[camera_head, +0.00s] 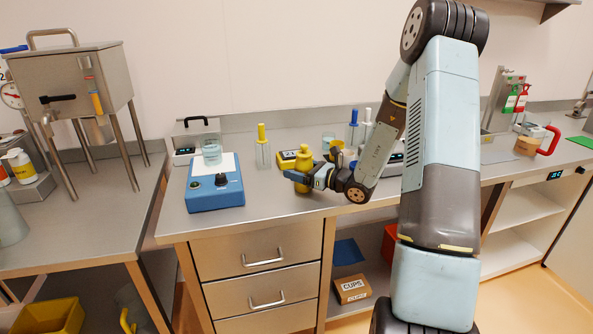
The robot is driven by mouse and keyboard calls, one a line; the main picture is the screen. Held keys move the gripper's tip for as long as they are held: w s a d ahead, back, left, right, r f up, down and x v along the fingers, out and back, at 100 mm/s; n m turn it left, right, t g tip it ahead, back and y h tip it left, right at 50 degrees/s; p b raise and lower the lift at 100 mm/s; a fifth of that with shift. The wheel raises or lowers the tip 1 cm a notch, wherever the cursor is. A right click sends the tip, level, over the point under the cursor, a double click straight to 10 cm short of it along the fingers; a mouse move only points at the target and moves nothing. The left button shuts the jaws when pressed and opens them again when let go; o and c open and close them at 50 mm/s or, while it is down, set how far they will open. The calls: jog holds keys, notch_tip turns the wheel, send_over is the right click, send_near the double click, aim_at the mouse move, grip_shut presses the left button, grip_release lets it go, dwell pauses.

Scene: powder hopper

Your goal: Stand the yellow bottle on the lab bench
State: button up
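The yellow bottle (304,160) is upright over the lab bench (262,212), in the middle of the view. My gripper (301,178) reaches in from the right at the bottle's lower body. Its dark fingers lie around or against the bottle, partly covering it. I cannot tell whether they are closed tight on it. The bottle's foot is low, at or very near the bench top; any small gap is too small to make out.
A blue device (215,195) with a glass beaker (212,152) stands left of the bottle. A clear bottle with a yellow top (262,150) and a yellow-black box (287,160) stand behind. A steel hopper (75,85) stands far left. Bare bench lies in front.

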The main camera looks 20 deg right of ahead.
jog(key=shift+o, duration=0.6)
